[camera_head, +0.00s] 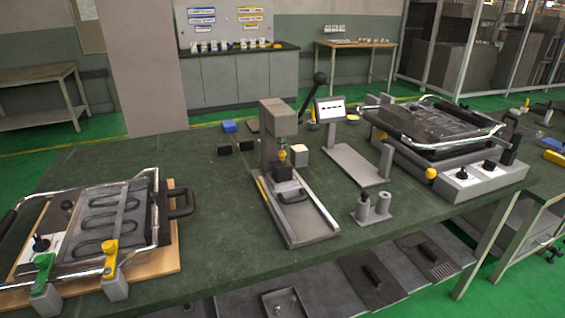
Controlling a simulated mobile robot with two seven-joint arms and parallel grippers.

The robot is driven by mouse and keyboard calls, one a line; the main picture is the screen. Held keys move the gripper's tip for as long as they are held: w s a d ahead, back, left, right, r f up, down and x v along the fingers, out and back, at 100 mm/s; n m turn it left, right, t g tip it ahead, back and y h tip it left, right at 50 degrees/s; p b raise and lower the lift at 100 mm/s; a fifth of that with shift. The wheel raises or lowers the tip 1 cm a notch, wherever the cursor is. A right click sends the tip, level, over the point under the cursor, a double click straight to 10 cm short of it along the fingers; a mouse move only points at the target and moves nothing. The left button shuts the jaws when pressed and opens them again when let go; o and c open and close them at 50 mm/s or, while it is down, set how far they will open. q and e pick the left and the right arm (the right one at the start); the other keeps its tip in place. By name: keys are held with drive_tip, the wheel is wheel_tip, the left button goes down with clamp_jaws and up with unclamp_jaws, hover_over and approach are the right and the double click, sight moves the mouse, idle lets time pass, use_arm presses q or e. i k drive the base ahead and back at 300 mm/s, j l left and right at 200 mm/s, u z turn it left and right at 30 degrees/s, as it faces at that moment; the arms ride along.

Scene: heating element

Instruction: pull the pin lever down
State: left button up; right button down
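A grey press stand (278,130) stands upright near the middle of the green-topped table. A lever with a black ball knob (319,78) rises from its right side and points up and to the right. A yellow-tipped part (282,154) hangs at the front of the press, above a dark block on the grey base rail (305,222). A black loop handle (294,196) lies on the front of that base. Neither of my grippers shows in the head view.
A heating plate assembly (110,215) lies on a wooden board at left. A larger plate machine (440,135) stands at right. A display stand (331,110) and a small twin-cylinder holder (371,207) sit right of the press. The table between the board and press is mostly clear.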

sight(320, 79)
drive_tip(key=u, duration=2)
drive_tip(key=k+l, duration=0.4)
drive_tip(key=l, duration=0.15)
drive_tip(key=k+l, duration=0.45)
drive_tip(key=l, duration=0.1)
